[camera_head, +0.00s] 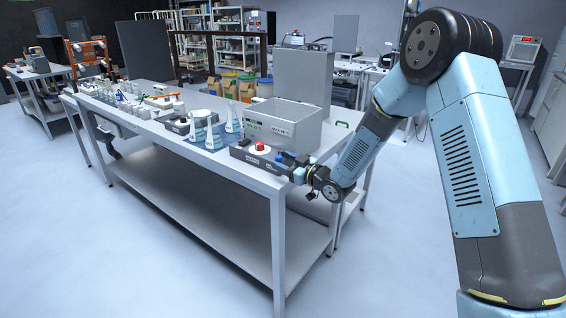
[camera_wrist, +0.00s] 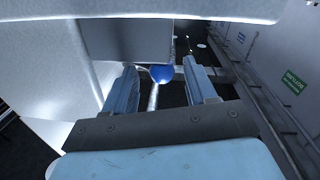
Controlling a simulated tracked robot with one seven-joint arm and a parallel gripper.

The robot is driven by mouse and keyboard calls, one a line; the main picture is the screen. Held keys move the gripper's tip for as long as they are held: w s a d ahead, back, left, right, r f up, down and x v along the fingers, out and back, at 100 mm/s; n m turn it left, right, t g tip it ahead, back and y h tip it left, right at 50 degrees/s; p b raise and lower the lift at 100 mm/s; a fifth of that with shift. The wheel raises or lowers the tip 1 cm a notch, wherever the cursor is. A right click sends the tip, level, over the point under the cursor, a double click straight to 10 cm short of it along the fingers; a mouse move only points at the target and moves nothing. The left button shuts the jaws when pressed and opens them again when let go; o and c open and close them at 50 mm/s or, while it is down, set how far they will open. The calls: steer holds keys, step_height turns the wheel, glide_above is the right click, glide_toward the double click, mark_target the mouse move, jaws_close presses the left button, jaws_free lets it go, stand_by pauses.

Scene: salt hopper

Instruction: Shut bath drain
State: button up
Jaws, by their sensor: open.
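A blue ball knob (camera_wrist: 162,73) on a short metal lever (camera_wrist: 153,98) shows in the wrist view. My gripper (camera_wrist: 160,65) is open, with one finger on each side of the knob. I cannot tell whether either finger touches it. In the head view my gripper (camera_head: 297,171) is at the near right end of the bench, beside a dark control box (camera_head: 258,158) with a red button (camera_head: 260,146). A grey open-topped tub (camera_head: 283,128), perhaps the bath, stands behind that box. The drain itself is not clearly visible.
The long metal bench (camera_head: 172,132) carries glass flasks (camera_head: 213,137) on a blue tray and other small items left of the tub. A grey panel (camera_head: 303,76) stands behind the tub. In the wrist view a grey wall with a green label (camera_wrist: 293,82) runs along the right.

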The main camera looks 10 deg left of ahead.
steer(key=shift+a, duration=0.1)
steer(key=c, duration=1)
steer(key=shift+o, duration=0.2)
steer(key=shift+a+t, duration=0.15)
steer(key=shift+t, duration=0.15)
steer(key=shift+s+a+m+t+h, duration=0.2)
steer(key=shift+a+m+t+h, duration=0.2)
steer(key=shift+m+t+h, duration=0.35)
steer(key=shift+s+a+m+t+h, duration=0.15)
steer(key=shift+a+m+t+h, duration=0.2)
steer(key=shift+m+t+h, duration=0.35)
steer(key=shift+a+r+m+t+h, duration=0.1)
steer(key=shift+a+m+t+h, duration=0.3)
steer(key=shift+m+t+h, duration=0.4)
steer(key=shift+a+m+t+h, duration=0.35)
steer(key=shift+m+t+h, duration=0.3)
steer(key=shift+t+h, duration=0.15)
steer(key=shift+a+r, duration=0.1)
steer(key=o, duration=0.8)
steer(key=shift+w, duration=0.1)
steer(key=shift+o, duration=0.8)
